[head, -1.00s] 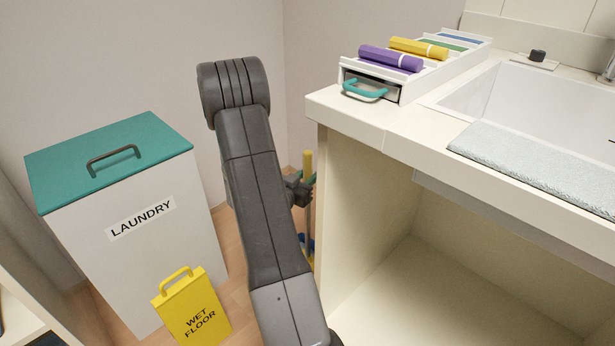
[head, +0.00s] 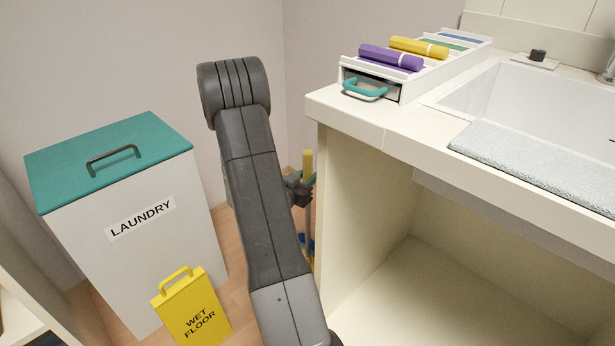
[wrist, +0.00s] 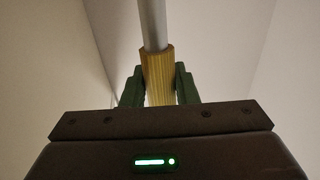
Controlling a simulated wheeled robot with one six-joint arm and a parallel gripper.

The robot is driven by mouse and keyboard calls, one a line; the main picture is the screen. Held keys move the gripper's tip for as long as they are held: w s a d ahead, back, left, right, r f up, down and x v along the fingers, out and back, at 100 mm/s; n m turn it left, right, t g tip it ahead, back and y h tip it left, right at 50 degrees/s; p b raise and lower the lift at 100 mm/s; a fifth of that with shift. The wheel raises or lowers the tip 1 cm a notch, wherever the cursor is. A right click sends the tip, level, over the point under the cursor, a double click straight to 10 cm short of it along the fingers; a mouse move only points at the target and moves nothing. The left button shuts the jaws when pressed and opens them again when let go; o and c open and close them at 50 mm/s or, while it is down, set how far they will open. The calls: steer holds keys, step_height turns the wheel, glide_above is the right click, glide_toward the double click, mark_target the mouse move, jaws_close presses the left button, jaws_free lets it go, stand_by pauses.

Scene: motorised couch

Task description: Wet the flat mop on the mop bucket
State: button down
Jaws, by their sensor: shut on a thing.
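The flat mop's upright handle has a yellow grip (head: 308,163) and a grey pole, seen in the head view between my arm and the sink cabinet. My gripper (wrist: 158,84) is shut on the yellow grip. In the wrist view its two green fingers press on either side of the grip (wrist: 157,66), and the grey pole (wrist: 152,22) runs out beyond it. Low behind my arm, small blue and yellow parts (head: 308,246) show near the floor. I cannot tell whether they are the mop head or the mop bucket, as my arm and the cabinet hide most of them.
A white laundry bin (head: 130,235) with a teal lid and a yellow wet floor sign (head: 192,308) stand left of my arm. The sink counter (head: 355,125) and its open cabinet (head: 400,290) are close on the right. The mop stands in the narrow gap by the wall.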

mark_target(305, 159)
steer(key=shift+r+p, duration=2.45)
steer(key=shift+r, duration=1.1)
steer(key=shift+f, duration=0.1)
